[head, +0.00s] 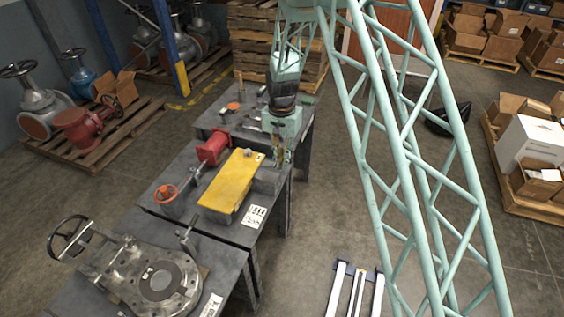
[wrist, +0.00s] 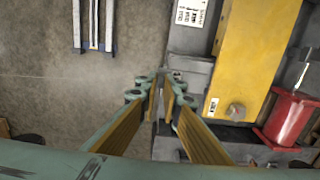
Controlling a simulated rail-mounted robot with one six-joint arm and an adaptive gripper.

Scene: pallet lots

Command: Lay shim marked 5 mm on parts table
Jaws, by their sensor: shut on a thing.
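My gripper (head: 280,152) is at the right edge of the grey tables, beside the yellow block's far end. It also shows in the wrist view (wrist: 163,90), pointing down with its fingertips close together. A thin grey piece (wrist: 166,84), seen nearly edge-on, is between the tips; it looks like a shim, but no marking is readable. The middle table (head: 180,182) carries the yellow block (head: 232,180). The far table (head: 212,120) carries several small parts. I cannot tell which is the parts table.
On the middle table are a red spool-shaped part (head: 213,147), an orange-rimmed cup (head: 165,198) and a white label card (head: 254,216). A large flanged valve (head: 150,275) lies on the near table. Bare floor (head: 325,210) lies right of the tables.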

